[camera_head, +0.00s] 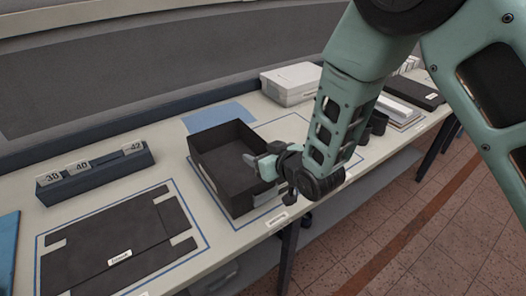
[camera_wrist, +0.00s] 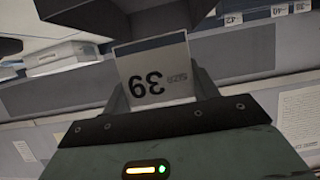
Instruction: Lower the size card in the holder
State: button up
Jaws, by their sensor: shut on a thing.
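My gripper (camera_head: 268,164) is over the right side of an open black box in the head view. In the wrist view it is shut on a pale card (camera_wrist: 155,62), which reads 39 and shows upside down there. The card holder (camera_head: 97,182) is a long dark blue block at the left back of the table, well apart from my gripper. Cards 38 (camera_head: 48,180), 40 (camera_head: 78,167) and 42 (camera_head: 133,148) stand in it, with a wider gap between 40 and 42. These cards also show small at the wrist view's upper right.
The open black box (camera_head: 213,139) stands on the table between my gripper and the holder. A flat dark tray or mat (camera_head: 85,262) lies in front of the holder. A blue sheet (camera_head: 222,116) and a white box (camera_head: 292,80) lie at the back.

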notch_tip(320, 180, down, 4)
jog(key=shift+f+b, duration=0.1)
jog(key=shift+b, duration=0.9)
